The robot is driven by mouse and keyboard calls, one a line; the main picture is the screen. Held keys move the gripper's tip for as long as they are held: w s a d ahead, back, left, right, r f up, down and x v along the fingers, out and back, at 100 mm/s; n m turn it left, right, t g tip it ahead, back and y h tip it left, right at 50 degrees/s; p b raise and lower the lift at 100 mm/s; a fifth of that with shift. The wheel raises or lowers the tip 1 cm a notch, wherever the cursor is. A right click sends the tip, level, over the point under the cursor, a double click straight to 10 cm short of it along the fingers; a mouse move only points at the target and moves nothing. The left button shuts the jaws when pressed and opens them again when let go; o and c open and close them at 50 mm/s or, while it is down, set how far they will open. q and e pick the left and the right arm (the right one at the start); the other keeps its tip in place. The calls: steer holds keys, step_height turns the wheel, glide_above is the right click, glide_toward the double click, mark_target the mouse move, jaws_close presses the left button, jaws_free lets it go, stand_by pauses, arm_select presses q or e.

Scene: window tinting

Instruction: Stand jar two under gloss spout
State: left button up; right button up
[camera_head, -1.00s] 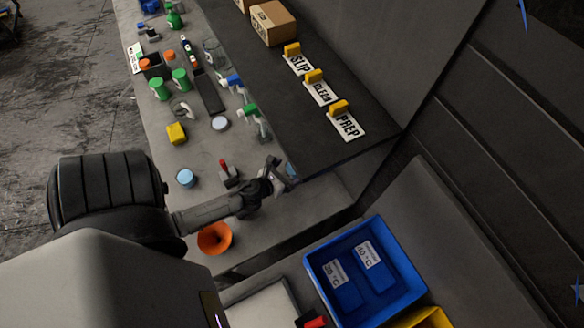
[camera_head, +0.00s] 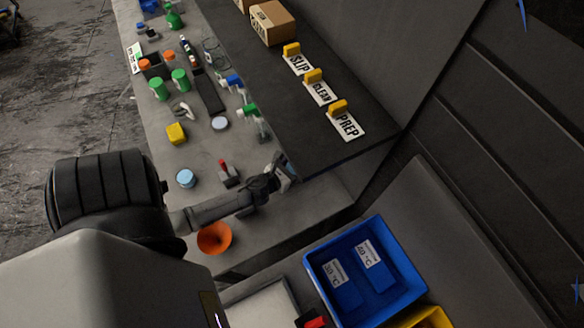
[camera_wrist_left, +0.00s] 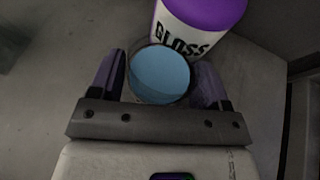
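In the left wrist view, a clear jar with light blue contents (camera_wrist_left: 158,74) sits between my left gripper's two fingers (camera_wrist_left: 160,82), which look closed against its sides. Any number on the jar is out of sight. A white container marked GLOSS, with a purple top (camera_wrist_left: 205,12), stands right beyond the jar; its spout cannot be made out. In the head view my left gripper (camera_head: 284,170) is at the edge of the dark raised shelf; the jar cannot be made out there. My right gripper is not in view.
Another light blue round item (camera_head: 185,178), a red-topped tool (camera_head: 228,174) and an orange funnel (camera_head: 214,238) are on the grey bench left of my gripper. The dark shelf (camera_head: 330,150) carries PREP, CLEAN and SLIP signs. A blue bin (camera_head: 405,290) is at lower right.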

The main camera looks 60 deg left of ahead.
arm_select(q)
steer(key=c, duration=0.6)
steer(key=o, duration=1)
steer(key=shift+o, duration=0.2)
steer(key=shift+s, duration=0.1)
steer(key=v, duration=1.2)
steer(key=shift+s+d+r+b, duration=0.15)
steer(key=shift+s+b, duration=0.2)
steer(key=shift+s+d+r, duration=0.1)
steer(key=shift+s+r, duration=0.1)
steer(key=shift+s, duration=0.2)
